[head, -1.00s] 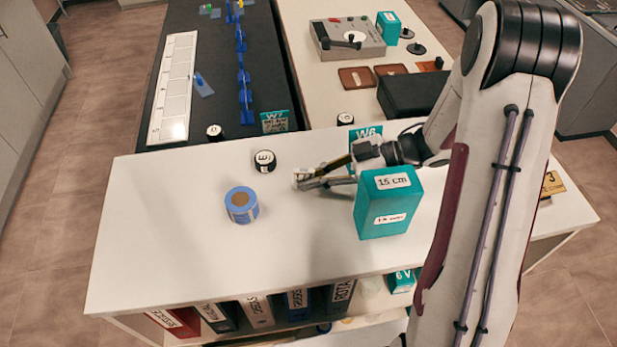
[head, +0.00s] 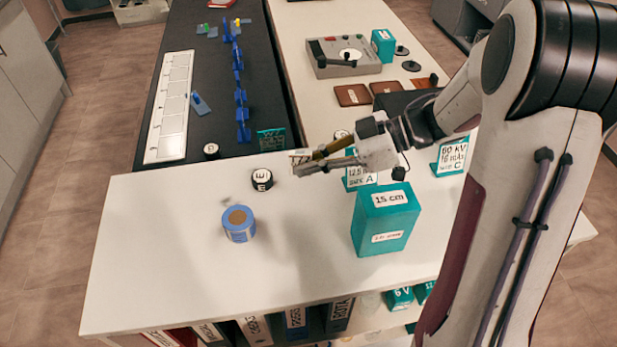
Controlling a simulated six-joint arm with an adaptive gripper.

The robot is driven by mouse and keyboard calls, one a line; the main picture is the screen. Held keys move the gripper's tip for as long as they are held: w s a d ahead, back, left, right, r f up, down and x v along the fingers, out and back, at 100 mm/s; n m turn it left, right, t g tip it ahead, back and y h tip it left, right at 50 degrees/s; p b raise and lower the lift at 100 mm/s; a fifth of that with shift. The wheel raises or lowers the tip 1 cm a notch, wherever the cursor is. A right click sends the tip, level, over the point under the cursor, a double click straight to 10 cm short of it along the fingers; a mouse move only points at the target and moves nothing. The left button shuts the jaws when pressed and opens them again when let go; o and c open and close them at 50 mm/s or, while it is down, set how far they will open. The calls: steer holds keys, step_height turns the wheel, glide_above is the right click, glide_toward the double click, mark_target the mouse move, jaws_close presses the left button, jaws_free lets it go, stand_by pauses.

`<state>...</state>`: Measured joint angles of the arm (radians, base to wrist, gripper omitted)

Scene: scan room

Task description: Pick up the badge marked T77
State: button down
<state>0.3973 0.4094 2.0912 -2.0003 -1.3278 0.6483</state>
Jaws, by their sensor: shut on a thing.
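My gripper (head: 306,165) is shut on a small pale badge (head: 299,155) at its fingertips. It holds the badge above the far part of the white table (head: 160,265). The badge has small marks on its face, too small to read, so I cannot tell whether it says T77. The fingers hide part of it.
A teal box marked 15 cm (head: 386,225) stands right of centre. A blue roll (head: 239,224) and a black-and-white round piece (head: 262,179) stand to the left. Teal-edged cards, including one marked 60 kV (head: 452,157), stand behind. The table's front left is clear.

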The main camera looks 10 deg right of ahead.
mark_target(307, 153)
steer(key=shift+r, duration=3.6)
steer(key=shift+a, duration=0.15)
